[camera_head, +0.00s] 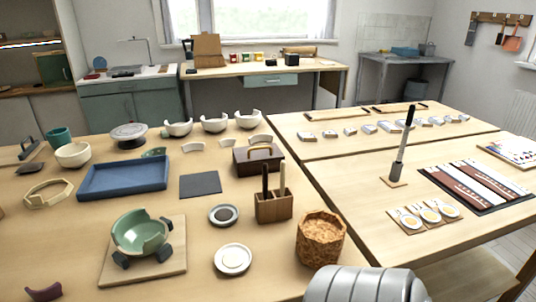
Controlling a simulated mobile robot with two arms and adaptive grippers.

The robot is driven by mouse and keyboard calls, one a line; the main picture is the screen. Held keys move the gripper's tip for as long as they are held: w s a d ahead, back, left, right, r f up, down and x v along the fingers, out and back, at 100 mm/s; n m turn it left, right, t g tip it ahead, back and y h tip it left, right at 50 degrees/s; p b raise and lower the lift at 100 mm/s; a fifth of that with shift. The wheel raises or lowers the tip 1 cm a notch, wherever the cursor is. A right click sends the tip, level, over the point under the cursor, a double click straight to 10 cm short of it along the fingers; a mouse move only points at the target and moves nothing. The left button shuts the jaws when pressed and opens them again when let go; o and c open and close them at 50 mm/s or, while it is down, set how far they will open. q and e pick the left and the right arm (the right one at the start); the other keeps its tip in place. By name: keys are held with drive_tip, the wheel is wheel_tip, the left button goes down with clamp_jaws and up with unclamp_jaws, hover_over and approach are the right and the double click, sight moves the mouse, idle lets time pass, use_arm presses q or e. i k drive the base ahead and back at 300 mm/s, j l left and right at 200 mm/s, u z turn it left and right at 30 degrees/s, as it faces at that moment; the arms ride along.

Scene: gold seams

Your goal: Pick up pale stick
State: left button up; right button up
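A pale stick (282,178) stands upright in a small brown wooden holder (272,209) near the middle of the table. A dark stick (265,182) stands in the same holder, just left of the pale one. The lower ends of both sticks are hidden inside the holder. Neither gripper shows in the head view. A grey, rounded metal part of my own body shows at the bottom edge, right of centre.
A cork-textured pot (320,238) stands right of the holder. A lidded dark box (258,158) is behind it. Two small round dishes (224,215) (233,259) lie to the left. A green broken bowl (140,233) sits on a board. Bare tabletop lies in front.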

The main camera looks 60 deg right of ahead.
sight(283, 171)
drive_tip(key=z, duration=2.05)
